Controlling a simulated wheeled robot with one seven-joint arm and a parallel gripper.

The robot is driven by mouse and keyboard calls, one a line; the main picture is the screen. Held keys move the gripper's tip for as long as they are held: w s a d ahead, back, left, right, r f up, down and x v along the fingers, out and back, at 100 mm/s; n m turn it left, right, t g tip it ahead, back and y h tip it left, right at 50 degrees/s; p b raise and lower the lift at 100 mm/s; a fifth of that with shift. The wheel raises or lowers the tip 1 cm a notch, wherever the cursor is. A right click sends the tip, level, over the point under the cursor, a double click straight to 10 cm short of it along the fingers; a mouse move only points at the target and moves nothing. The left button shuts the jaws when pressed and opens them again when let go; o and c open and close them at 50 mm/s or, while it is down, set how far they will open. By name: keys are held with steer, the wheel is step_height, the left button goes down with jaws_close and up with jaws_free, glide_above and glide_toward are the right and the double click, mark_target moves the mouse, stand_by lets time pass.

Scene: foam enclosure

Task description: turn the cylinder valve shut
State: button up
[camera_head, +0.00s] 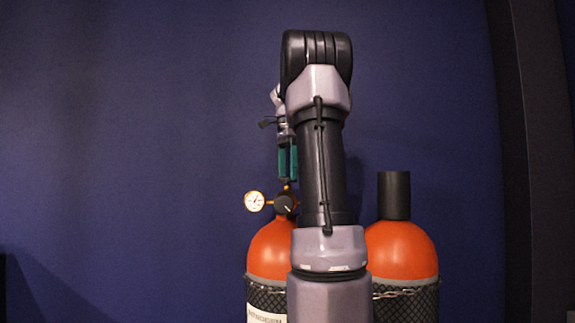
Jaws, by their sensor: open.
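An orange cylinder (268,252) stands left of centre, its right side hidden behind my arm. The cylinder valve (286,204) sits on its top, with brass-coloured fittings and a dark round knob; its right side is close to my arm's edge. A round white-faced gauge (254,201) sticks out to its left. My gripper (288,178) points down above the valve, with teal fingers, and is open. Its tips are near the top of the valve; I cannot tell whether they touch it. My arm hides part of the gripper.
A second orange cylinder (405,248) with a black cap (394,196) stands to the right. Dark mesh and a chain (400,291) wrap the cylinders' lower parts. A dark blue wall (130,130) is behind. The space left of the gauge is clear.

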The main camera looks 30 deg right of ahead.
step_height(320, 180, up, 10)
steer(key=shift+r, duration=0.25)
stand_by(0.6)
steer(key=s+a+f+n+t, duration=0.2)
steer(key=s+a+f+n, duration=0.3)
steer(key=a+f, duration=0.3)
steer(key=s+a+f+n+t+y, duration=0.1)
steer(key=s+a+f+n+t, duration=0.1)
steer(key=s+a+f+n, duration=0.3)
steer(key=s+a+f+n+t+y, duration=0.1)
steer(key=s+a+f+n+t, duration=0.2)
steer(key=a+f, duration=0.8)
steer(key=s+n, duration=0.2)
steer(key=n, duration=0.1)
steer(key=shift+s+a+f, duration=0.15)
steer(key=shift+s+f, duration=0.1)
